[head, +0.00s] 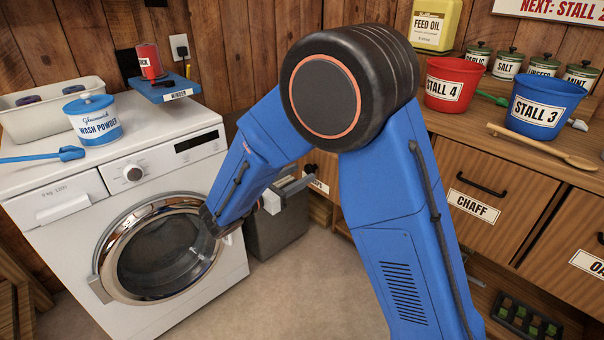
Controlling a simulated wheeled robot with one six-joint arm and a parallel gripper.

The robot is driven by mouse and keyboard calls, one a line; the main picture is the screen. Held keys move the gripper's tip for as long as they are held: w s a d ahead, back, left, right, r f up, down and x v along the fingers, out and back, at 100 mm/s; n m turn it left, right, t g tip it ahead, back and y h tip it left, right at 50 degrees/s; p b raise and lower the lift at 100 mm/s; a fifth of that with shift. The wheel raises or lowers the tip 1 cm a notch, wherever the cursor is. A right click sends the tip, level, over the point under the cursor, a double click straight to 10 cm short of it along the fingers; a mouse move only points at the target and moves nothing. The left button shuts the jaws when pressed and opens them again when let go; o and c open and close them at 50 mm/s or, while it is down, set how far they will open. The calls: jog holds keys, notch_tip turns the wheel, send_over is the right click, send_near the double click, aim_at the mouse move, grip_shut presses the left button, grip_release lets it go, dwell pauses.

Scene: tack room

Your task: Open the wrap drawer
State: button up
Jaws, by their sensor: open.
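The wrap drawer (318,185) is in the wooden counter, in the middle of the head view behind my arm. Only a narrow part of its front shows, with the end of a white label; the rest, with any handle, is hidden by my blue arm. My gripper (297,186) is small in the view, with grey jaws pointing right toward that drawer front. The jaws are open. I cannot tell whether they touch the drawer or a handle. How far the drawer stands out cannot be seen.
A white washing machine (70,205) stands close on the left, with a wash powder tub (93,120) on top. A dark grey bin (272,235) is below my gripper. The chaff drawer (490,195) is on the right, under red (452,82) and blue (543,105) buckets. The floor in front is clear.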

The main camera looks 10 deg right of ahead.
jog(key=v, duration=1.5)
jog(key=shift+s+a, duration=0.1)
jog(key=s+d+r+m+g+y, duration=0.1)
jog(key=s+d+m+g, duration=0.15)
jog(key=d, duration=0.55)
jog(key=s+d+r+m+g+y, duration=0.1)
jog(key=d+m+g+y, duration=0.2)
jog(key=d, duration=0.5)
jog(key=s+d+r+m+g, duration=0.1)
jog(key=s+d+m+g, duration=0.2)
jog(key=d, duration=0.5)
jog(key=s+d+m+t+y, duration=0.1)
jog(key=s+d+m+y, duration=0.3)
jog(key=s+m, duration=0.4)
jog(key=s+d+m+t+y, duration=0.1)
jog(key=s+d+m+y, duration=0.4)
jog(key=s+m, duration=0.3)
jog(key=shift+s+m+t+y, duration=0.35)
jog(key=shift+s+y, duration=0.45)
jog(key=shift+s, duration=0.15)
jog(key=shift+d, duration=0.15)
